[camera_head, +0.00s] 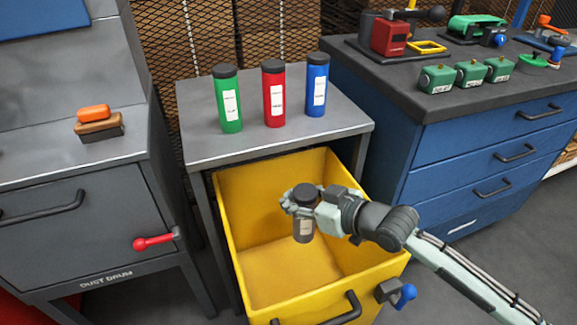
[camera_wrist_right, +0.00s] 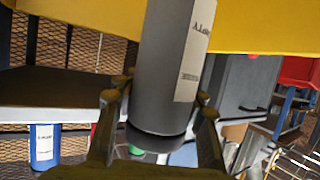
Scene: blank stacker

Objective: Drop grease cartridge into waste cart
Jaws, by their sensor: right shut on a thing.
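The grease cartridge (camera_head: 303,228) is a dark grey cylinder with a black cap and a pale label. My right gripper (camera_head: 302,201) is shut on it near its capped end and holds it upright over the open yellow waste cart (camera_head: 245,290). In the right wrist view the cartridge (camera_wrist_right: 172,70) stands between the two fingers (camera_wrist_right: 160,110), with yellow cart wall (camera_wrist_right: 270,25) behind it. The cart's floor shows bare around the cartridge. I cannot tell exactly how far the cartridge is above the floor. My left gripper is not in view.
Green (camera_head: 228,100), red (camera_head: 274,95) and blue (camera_head: 317,86) cartridges stand on the grey table (camera_head: 195,135) behind the cart. A blue drawer cabinet (camera_head: 470,155) stands right of it, a grey dust drum unit (camera_head: 85,235) left. The cart has a front handle (camera_head: 335,312) and a blue-knobbed latch (camera_head: 400,293).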

